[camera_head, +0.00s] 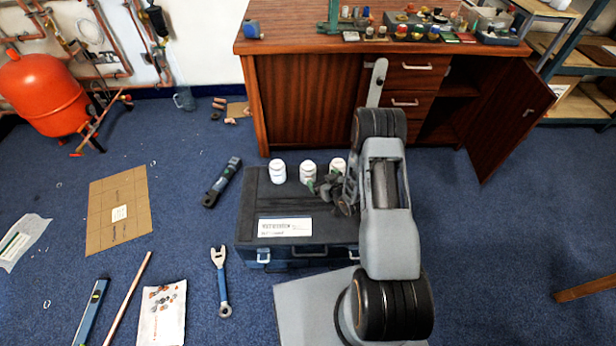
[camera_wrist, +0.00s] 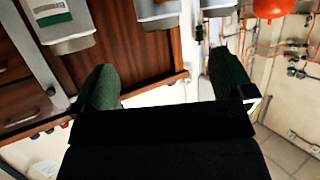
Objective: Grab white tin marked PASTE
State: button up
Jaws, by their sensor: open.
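Three small white tins stand upright in a row on the lid of a dark toolbox: a left tin (camera_head: 277,172), a middle tin (camera_head: 307,172) and a right tin (camera_head: 338,165). Their labels are too small to read in the head view, so I cannot tell which is marked PASTE.
The toolbox (camera_head: 258,208) stands on blue carpet before a wooden workbench (camera_head: 308,105) with an open door at right. A dark tool (camera_head: 222,182), a blue-handled wrench (camera_head: 221,283) and cardboard (camera_head: 118,210) lie to the left. A red tank (camera_head: 40,98) stands far left.

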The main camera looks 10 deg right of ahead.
aim_at(311, 170)
jog(key=b+x, duration=0.3)
jog(key=x, duration=0.9)
jog(key=shift+b, duration=0.4)
jog(key=shift+c, duration=0.4)
jog(key=shift+w+r, duration=0.1)
jog(key=c, duration=1.1)
